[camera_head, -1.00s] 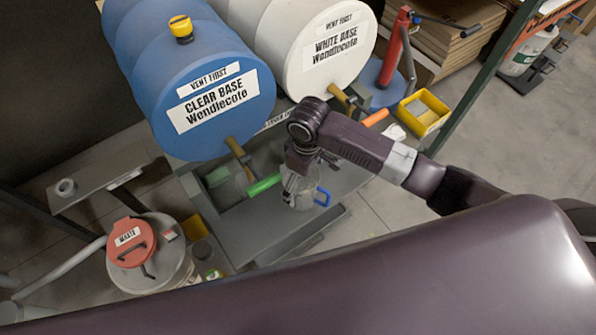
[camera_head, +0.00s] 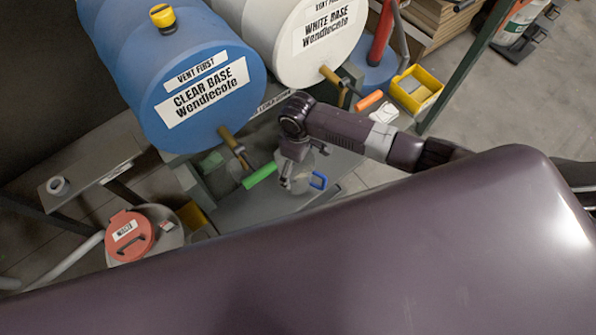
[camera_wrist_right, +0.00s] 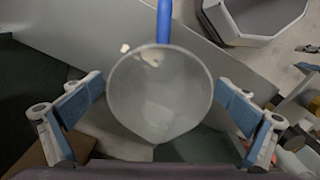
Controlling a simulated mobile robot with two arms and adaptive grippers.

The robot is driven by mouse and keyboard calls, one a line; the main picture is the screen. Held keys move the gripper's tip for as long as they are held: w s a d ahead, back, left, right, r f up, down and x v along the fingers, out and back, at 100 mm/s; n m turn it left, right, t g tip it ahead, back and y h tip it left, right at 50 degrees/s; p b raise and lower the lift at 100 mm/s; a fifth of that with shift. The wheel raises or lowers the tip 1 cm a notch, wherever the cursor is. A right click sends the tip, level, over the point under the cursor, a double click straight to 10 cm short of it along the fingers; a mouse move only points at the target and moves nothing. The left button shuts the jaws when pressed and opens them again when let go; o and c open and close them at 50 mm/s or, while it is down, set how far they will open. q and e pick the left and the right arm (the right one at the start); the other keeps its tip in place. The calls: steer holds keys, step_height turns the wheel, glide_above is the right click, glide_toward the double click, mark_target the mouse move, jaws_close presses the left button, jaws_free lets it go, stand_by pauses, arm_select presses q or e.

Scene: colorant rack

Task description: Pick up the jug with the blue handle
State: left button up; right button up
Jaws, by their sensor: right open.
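The jug (camera_head: 298,184) with the blue handle (camera_head: 319,181) stands on the grey shelf below the drums, partly hidden by my right arm. In the right wrist view I look down into the round, pale jug (camera_wrist_right: 158,92), its blue handle (camera_wrist_right: 164,20) pointing to the top of the picture. My right gripper (camera_head: 290,172) is over the jug in the head view. In the wrist view the right gripper (camera_wrist_right: 160,108) is open, one blue-padded finger on each side of the jug, with a gap on the right. My left gripper is not in view.
A blue drum (camera_head: 205,95) and a white drum (camera_head: 322,38) lie behind the jug. A waste bucket with a red lid (camera_head: 130,236) stands at lower left, a yellow tray (camera_head: 430,82) at right.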

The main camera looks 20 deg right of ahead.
steer(key=c, duration=1.6)
